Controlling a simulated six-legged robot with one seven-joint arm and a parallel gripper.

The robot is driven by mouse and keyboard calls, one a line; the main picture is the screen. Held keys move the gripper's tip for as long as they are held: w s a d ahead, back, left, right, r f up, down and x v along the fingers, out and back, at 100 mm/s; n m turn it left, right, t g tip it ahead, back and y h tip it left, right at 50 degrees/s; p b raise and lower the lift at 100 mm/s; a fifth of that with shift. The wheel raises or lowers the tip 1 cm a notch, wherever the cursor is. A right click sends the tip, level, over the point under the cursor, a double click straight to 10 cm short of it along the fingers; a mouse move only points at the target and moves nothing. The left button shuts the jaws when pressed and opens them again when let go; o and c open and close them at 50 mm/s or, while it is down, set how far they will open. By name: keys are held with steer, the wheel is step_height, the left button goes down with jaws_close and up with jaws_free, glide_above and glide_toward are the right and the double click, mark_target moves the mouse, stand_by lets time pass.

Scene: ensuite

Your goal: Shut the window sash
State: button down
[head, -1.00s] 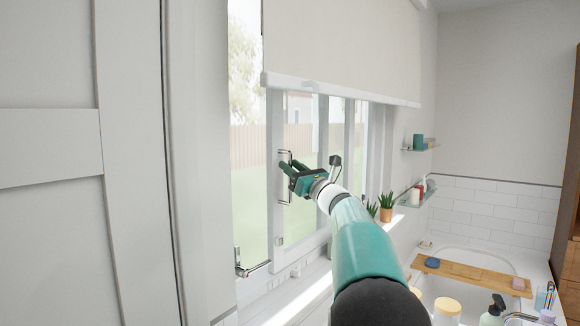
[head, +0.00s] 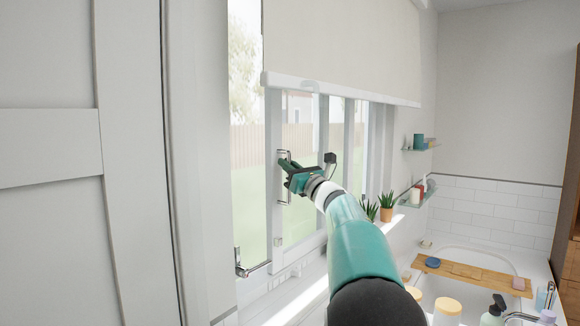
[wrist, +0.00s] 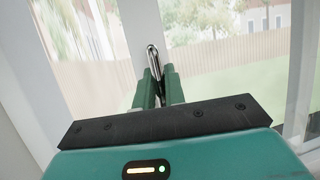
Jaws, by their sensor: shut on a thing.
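The window sash (head: 275,120) is a white frame with glass, left of the middle in the head view. An upright metal bar handle (head: 279,200) is fixed on its stile. My gripper (head: 284,166) is at the upper part of this handle. In the wrist view the green fingers (wrist: 160,85) are closed around the handle (wrist: 152,55), whose looped top stands out beyond them. A gap with the outdoors showing lies left of the sash stile in the head view. A metal latch (head: 251,267) sits low at the left on the window frame.
A pale roller blind (head: 340,45) covers the window's top. Potted plants (head: 386,207) stand on the sill to the right. A bath with a wooden board (head: 470,274) and bottles lies lower right. A panelled white door or cupboard (head: 50,160) fills the left.

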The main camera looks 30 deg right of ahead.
steer(key=s+a, duration=0.2)
steer(key=a, duration=0.5)
steer(key=s+a, duration=0.3)
steer(key=a, duration=0.4)
steer(key=shift+a, duration=0.25)
steer(key=shift+f, duration=0.1)
steer(key=c, duration=1.7)
jaws_free()
steer(key=shift+s+a, duration=0.1)
steer(key=shift+o, duration=1.1)
steer(key=shift+s+a+r, duration=0.15)
steer(key=shift+s+r, duration=0.05)
steer(key=shift+w+f, duration=0.1)
steer(key=shift+w, duration=0.05)
steer(key=shift+d, duration=0.25)
steer(key=shift+f, duration=0.1)
